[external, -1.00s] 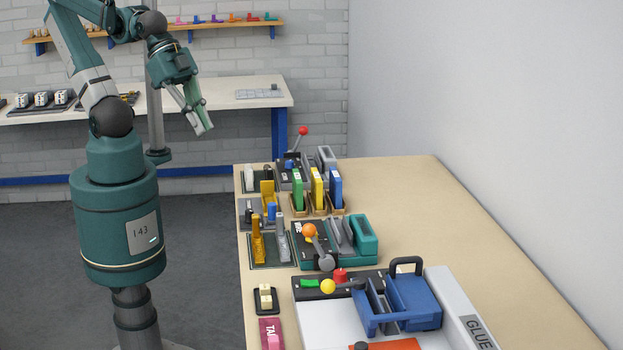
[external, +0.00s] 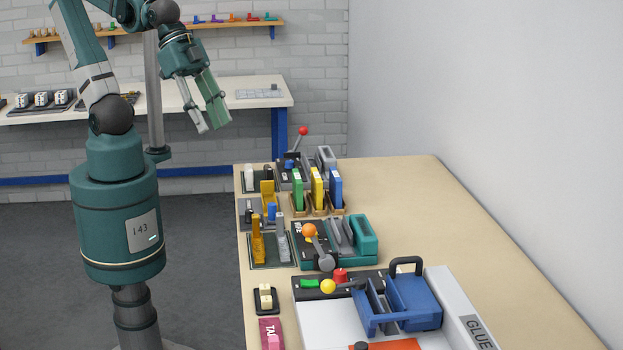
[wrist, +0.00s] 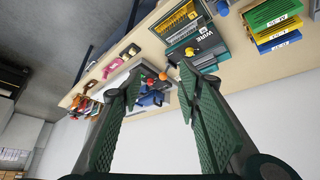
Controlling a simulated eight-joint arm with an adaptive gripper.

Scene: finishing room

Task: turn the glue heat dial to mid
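A white machine marked GLUE (external: 463,315) stands at the front right of the bench in the external view. It carries a blue handled part (external: 415,300), a red knob (external: 340,275), a yellow ball (external: 328,286) and an orange plate (external: 395,345) cut by the frame edge. A dark round knob (external: 361,346) shows at that edge; I cannot tell whether it is the heat dial, nor read any setting. My gripper (external: 210,124) is open and empty in the air, left of and above the bench. In the wrist view my gripper (wrist: 155,82) frames the distant glue machine's blue part (wrist: 150,99).
A teal machine (external: 365,235) with an orange ball lever (external: 309,230) stands behind the glue machine. Green, yellow and blue upright blocks (external: 318,188) stand farther back. A pink tag (external: 270,333) lies at the near left edge. The bench's right side is bare.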

